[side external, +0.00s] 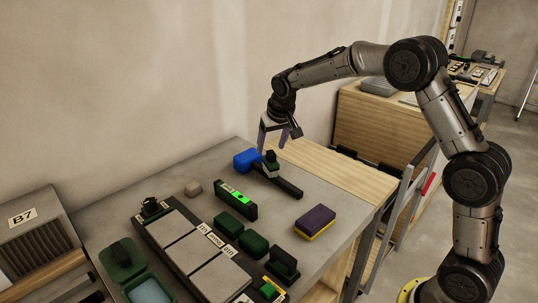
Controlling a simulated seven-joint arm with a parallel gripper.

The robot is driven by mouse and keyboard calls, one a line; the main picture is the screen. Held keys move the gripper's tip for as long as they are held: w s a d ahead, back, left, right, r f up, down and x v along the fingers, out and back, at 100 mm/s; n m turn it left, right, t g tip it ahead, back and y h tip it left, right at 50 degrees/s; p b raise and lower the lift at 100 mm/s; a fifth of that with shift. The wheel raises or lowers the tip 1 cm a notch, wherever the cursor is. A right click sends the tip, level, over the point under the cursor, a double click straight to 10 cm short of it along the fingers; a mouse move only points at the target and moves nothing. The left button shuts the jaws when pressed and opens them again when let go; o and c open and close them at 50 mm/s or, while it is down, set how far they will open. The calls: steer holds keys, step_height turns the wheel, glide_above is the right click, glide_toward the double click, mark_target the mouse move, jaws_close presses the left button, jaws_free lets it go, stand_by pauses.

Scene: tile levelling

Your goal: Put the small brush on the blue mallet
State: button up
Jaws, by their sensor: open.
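The blue mallet lies on the grey worktop, with its blue head (245,160) at the left and its dark handle (288,187) running toward the lower right. A small dark object with a pale lower edge, which looks like the small brush (271,161), is at the handle beside the head. It appears to rest on the mallet, but the exact contact is too small to tell. My gripper (272,149) is open just above this object, with its purple fingers pointing down. The fingers look clear of the brush.
A green-lit level (236,199) lies in front of the mallet. A purple and yellow sponge (316,222) lies to the right. Grey tiles (191,252), green blocks (228,224), a stone-like lump (193,188) and a green tray (150,290) occupy the front and left.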

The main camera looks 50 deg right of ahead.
steer(key=s+a+r+n, duration=0.1)
steer(key=s+a+r, duration=0.1)
steer(key=s+r, duration=0.6)
steer(key=s+a+r+n, duration=0.1)
steer(key=s+a+r, duration=0.25)
steer(key=s, duration=0.75)
steer(key=s+a+f+n+y, duration=0.1)
steer(key=s+f, duration=0.1)
steer(key=s, duration=0.7)
steer(key=s+a+f+n+t, duration=0.1)
steer(key=s+f, duration=0.1)
steer(key=s, duration=0.7)
steer(key=shift+s+f+y, duration=0.15)
steer(key=shift+s+y, duration=0.25)
